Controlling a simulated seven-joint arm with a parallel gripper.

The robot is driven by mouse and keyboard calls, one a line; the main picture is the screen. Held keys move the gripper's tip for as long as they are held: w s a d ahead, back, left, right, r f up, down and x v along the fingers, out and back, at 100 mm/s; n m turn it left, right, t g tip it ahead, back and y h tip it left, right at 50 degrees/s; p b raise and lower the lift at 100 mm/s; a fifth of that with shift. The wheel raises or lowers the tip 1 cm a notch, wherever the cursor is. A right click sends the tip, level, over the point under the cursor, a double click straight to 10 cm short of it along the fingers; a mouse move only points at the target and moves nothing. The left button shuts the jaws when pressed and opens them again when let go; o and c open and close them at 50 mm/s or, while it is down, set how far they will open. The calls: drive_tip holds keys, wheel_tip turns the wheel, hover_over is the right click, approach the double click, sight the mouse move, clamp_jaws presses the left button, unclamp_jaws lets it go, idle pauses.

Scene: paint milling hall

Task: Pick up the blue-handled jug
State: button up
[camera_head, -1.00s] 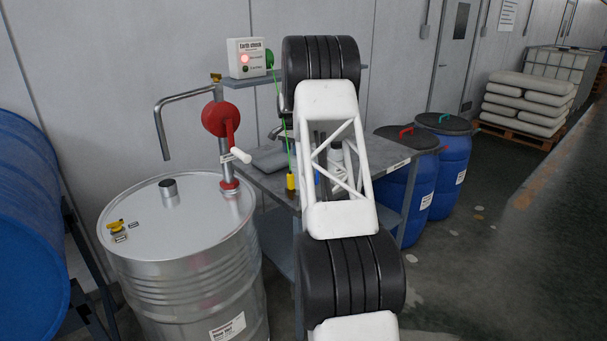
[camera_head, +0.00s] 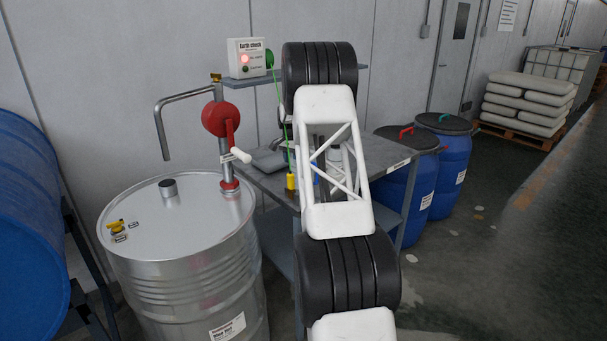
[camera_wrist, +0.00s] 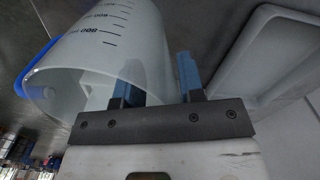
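The jug (camera_wrist: 105,40) is large in the wrist view, a translucent body with dark graduation marks, tilted in the picture with its open mouth toward the lower left. Its blue handle (camera_wrist: 38,66) shows at the left, away from my fingers. My gripper (camera_wrist: 160,84) has two blue-tipped fingers standing apart at the jug's edge. The left finger overlaps the jug's wall near the mouth and the right finger is outside it. I see no firm grip. In the head view my arm hides the gripper and most of the jug's area on the grey bench (camera_head: 270,185).
A pale tray (camera_wrist: 265,55) lies right of the fingers in the wrist view. Beside the bench stand a steel drum (camera_head: 185,245) with a red hand pump (camera_head: 221,119) and blue drums (camera_head: 455,165). An earth check box (camera_head: 247,58) sits on the shelf above.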

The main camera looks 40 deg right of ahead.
clamp_jaws()
drive_tip(key=shift+r, duration=0.1)
